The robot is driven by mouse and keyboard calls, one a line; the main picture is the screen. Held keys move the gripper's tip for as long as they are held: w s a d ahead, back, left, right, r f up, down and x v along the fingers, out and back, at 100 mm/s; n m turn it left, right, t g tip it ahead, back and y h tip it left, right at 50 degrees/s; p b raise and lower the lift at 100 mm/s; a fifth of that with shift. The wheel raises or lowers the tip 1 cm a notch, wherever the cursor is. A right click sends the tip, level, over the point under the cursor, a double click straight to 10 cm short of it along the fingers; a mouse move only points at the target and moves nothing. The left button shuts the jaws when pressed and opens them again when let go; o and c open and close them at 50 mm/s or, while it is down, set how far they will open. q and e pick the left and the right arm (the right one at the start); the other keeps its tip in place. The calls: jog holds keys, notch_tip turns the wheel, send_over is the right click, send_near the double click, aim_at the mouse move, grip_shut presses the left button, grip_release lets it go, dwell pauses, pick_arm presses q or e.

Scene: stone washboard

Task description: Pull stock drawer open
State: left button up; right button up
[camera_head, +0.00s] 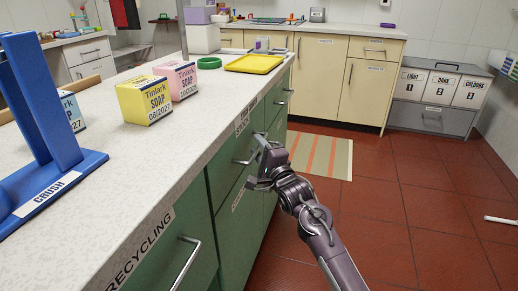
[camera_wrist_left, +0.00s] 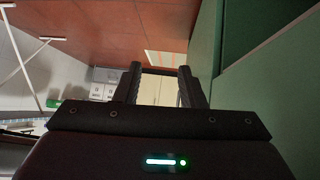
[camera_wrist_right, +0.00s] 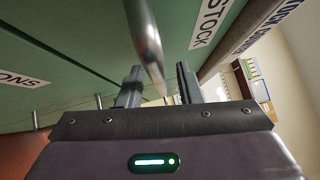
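The stock drawer (camera_head: 228,165) is a green front under the counter edge, below a STOCK label (camera_head: 242,121). It looks flush with the cabinet. Its metal bar handle (camera_head: 243,162) is beside my right gripper (camera_head: 262,150). In the right wrist view the handle (camera_wrist_right: 146,40) runs between the two spread fingers of my right gripper (camera_wrist_right: 158,85), with a gap visible on each side. The STOCK label (camera_wrist_right: 210,20) is just beside it. My left gripper (camera_wrist_left: 160,85) shows only in its own wrist view, open and empty, near a green cabinet face (camera_wrist_left: 265,110).
The counter (camera_head: 130,160) holds a blue stand marked CRUSH (camera_head: 50,190), yellow (camera_head: 145,100) and pink (camera_head: 176,80) soap boxes, and a yellow tray (camera_head: 254,64). A recycling front with a handle (camera_head: 187,262) is nearer.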

grip_shut()
